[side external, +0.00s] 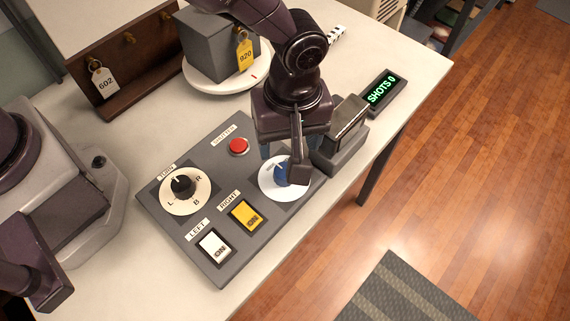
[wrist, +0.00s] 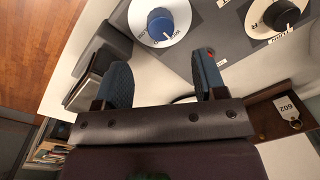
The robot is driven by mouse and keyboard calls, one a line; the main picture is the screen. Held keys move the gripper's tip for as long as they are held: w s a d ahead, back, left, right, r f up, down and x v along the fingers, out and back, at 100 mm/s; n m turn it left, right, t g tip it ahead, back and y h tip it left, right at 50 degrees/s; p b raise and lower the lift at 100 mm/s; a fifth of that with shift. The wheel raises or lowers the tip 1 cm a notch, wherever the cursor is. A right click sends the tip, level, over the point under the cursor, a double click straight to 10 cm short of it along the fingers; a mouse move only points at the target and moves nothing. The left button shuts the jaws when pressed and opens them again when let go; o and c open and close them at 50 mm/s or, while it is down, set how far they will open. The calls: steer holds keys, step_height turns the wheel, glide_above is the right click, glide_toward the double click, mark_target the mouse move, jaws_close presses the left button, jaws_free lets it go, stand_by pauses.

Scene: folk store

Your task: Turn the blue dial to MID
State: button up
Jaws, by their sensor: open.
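The blue dial (wrist: 160,22) sits on a white round plate on the grey control panel (side external: 151,203). In the side view the blue dial (side external: 281,173) is partly hidden by my gripper. In the wrist view the dial is clear of the fingers and lies beyond their tips. My gripper (wrist: 158,72) is open and empty, with its two blue-grey fingers apart. The lettering around the dial is too small to read for sure, so I cannot tell its setting.
The panel also holds a black TURN dial (side external: 183,186), a red button (side external: 239,146), a yellow switch (side external: 246,214) and a white switch (side external: 214,246). A grey box (side external: 213,47) stands on a white turntable (side external: 203,84) behind.

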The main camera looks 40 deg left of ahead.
steer(key=f, duration=0.8)
steer(key=shift+s+a+f, duration=0.15)
steer(key=shift+s+f, duration=0.05)
steer(key=shift+f, duration=0.05)
steer(key=c, duration=0.9)
